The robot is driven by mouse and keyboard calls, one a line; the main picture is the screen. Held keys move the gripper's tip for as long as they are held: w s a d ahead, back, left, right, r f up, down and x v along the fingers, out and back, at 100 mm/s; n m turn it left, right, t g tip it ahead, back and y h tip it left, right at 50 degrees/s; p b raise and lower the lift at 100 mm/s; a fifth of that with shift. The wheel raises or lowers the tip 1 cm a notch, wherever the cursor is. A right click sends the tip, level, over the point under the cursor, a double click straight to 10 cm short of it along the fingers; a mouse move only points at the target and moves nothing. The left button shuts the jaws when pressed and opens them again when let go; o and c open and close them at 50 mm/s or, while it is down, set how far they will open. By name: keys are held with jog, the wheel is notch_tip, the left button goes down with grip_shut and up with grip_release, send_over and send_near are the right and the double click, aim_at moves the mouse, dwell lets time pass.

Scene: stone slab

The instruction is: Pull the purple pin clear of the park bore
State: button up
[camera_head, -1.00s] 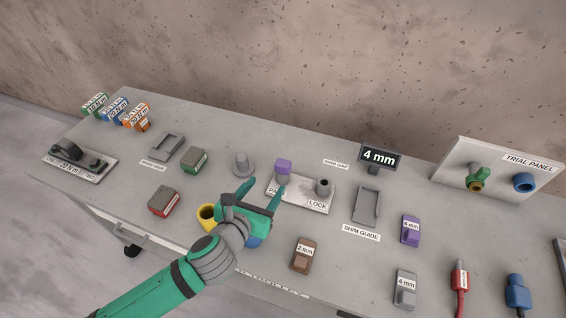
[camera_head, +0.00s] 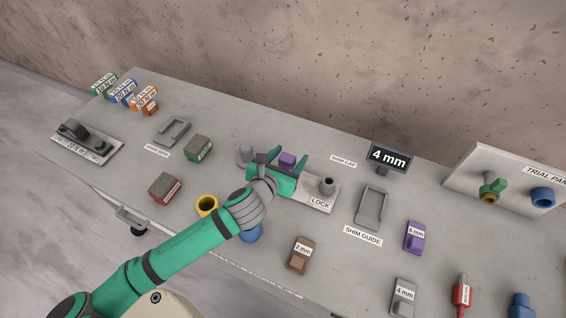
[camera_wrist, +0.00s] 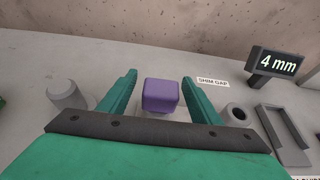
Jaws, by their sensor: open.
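The purple pin (camera_head: 287,160) stands in the park end of the light plate (camera_head: 307,200); its block-shaped head shows between my fingers. In the wrist view the purple head (camera_wrist: 161,95) sits between the two green fingers, with a gap showing on each side. My gripper (camera_head: 289,163) is open around the pin head, not clamped on it; it also shows in the wrist view (camera_wrist: 160,92). The park bore and the pin's lower part are hidden behind my gripper. The lock bore (camera_head: 327,184) is an empty grey collar at the plate's right end.
A grey stepped peg (camera_head: 246,154) stands just left of my gripper. The shim guide (camera_head: 372,208) and the 4 mm display (camera_head: 390,157) are to the right. A yellow ring (camera_head: 207,205) and a brown 2 mm block (camera_head: 301,256) are nearer the front.

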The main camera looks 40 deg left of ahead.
jog(key=shift+x, duration=1.05)
jog(key=c, duration=1.3)
jog(key=shift+w+r, duration=0.1)
jog(key=shift+r, duration=1.25)
jog(key=shift+w+r, duration=0.1)
jog(key=shift+r, duration=1.45)
jog(key=shift+r, duration=3.05)
